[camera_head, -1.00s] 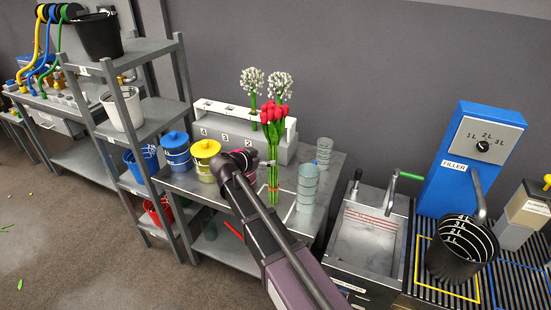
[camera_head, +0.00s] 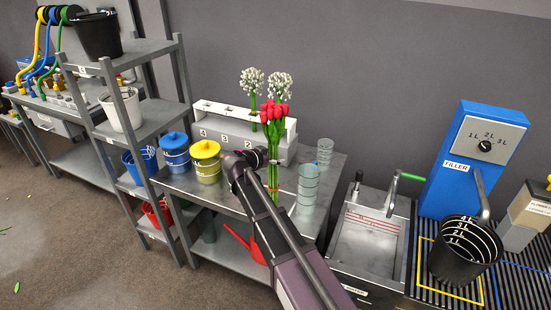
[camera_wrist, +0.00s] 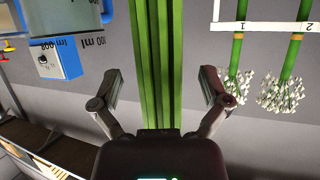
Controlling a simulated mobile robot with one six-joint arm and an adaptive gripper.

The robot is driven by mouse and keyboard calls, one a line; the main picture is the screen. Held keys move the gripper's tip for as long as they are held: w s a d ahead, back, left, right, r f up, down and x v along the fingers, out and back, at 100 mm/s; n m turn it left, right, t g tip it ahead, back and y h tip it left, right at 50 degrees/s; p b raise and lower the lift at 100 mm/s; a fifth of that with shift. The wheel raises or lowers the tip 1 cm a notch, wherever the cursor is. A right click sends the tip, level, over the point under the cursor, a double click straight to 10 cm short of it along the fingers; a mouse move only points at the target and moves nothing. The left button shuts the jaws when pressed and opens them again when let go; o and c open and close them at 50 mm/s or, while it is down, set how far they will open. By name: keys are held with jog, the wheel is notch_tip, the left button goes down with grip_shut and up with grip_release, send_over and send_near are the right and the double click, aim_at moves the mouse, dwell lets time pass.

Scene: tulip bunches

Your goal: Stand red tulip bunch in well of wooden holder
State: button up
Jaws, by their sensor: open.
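The red tulip bunch (camera_head: 275,112) stands upright near the front of the grey table, its long green stems (camera_head: 273,180) below the red heads. My gripper (camera_head: 264,160) is at the stems, below the heads. In the wrist view, which looks upside down, my gripper (camera_wrist: 163,85) is open, with one finger on each side of the green stems (camera_wrist: 158,40); both fingers look apart from them. The tulip heads are out of the wrist view.
Two white flower bunches (camera_head: 252,82) (camera_head: 280,86) stand in the rack. Clear cylinders (camera_head: 308,187) (camera_head: 324,152) stand right of the tulips. Yellow-lidded (camera_head: 206,160) and blue-lidded (camera_head: 175,153) pots stand left. A sink (camera_head: 366,240) lies to the right.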

aim_at(270, 148)
grip_shut()
jog(key=shift+r, duration=0.15)
dwell(0.4)
notch_tip(270, 148, up, 4)
jog(key=p, duration=0.3)
jog(key=shift+f+p, duration=0.25)
jog(key=shift+p, duration=0.15)
jog(key=s+d+r+p, duration=0.1)
jog(key=s+d, duration=0.3)
jog(key=s, duration=1.1)
jog(key=shift+s+d+r, duration=0.15)
jog(key=shift+s, duration=0.05)
